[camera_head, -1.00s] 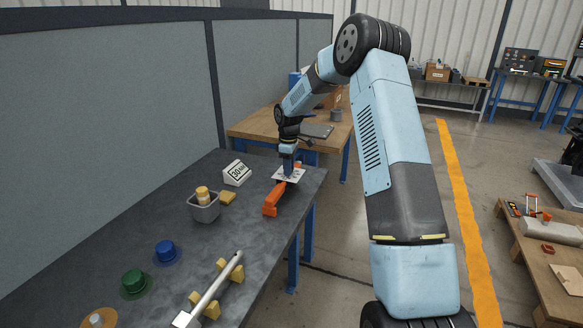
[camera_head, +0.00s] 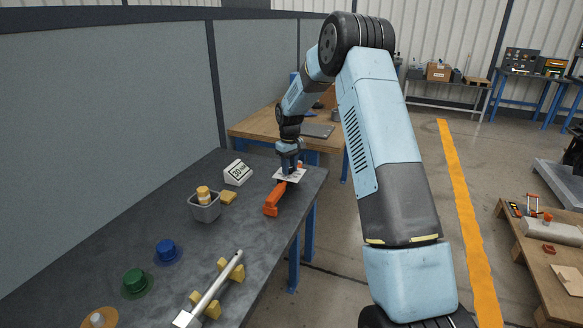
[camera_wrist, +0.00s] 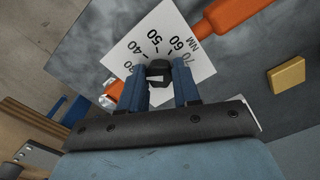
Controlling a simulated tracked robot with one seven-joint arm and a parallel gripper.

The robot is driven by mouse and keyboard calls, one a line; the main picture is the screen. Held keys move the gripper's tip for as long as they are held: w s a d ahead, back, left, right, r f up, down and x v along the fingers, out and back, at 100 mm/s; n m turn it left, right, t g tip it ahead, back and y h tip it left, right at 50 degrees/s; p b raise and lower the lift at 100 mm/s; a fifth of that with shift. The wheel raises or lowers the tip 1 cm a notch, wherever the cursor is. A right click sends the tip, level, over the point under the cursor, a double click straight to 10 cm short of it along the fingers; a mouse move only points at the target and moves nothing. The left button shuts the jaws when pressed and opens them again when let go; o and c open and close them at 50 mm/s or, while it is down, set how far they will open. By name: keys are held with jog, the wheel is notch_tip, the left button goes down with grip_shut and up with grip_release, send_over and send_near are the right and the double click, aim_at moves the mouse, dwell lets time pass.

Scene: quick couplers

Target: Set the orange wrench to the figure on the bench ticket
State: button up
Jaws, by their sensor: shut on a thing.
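The orange wrench (camera_head: 274,198) lies on the dark bench, and its handle also shows in the wrist view (camera_wrist: 232,14). A white dial plate (camera_wrist: 188,18) sits on it, marked from about 40 to 70 with "NM"; a lower figure is partly hidden. My gripper (camera_wrist: 159,80) is shut on the black dial knob (camera_wrist: 158,69) at the plate's middle. The knob has a pale mark, but I cannot tell which figure it points to. The bench ticket (camera_head: 238,172) is a white tilted block left of the wrench; its figure is too small to read surely.
A grey bin (camera_head: 205,208) with a tan-topped item and a yellow block (camera_head: 228,198) stand left of the wrench. A grey partition (camera_head: 110,130) runs along the left.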

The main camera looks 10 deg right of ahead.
dwell(0.4)
jog(key=o, duration=1.1)
jog(key=shift+r, duration=0.65)
notch_tip(320, 180, up, 12)
jog(key=shift+r, duration=0.25)
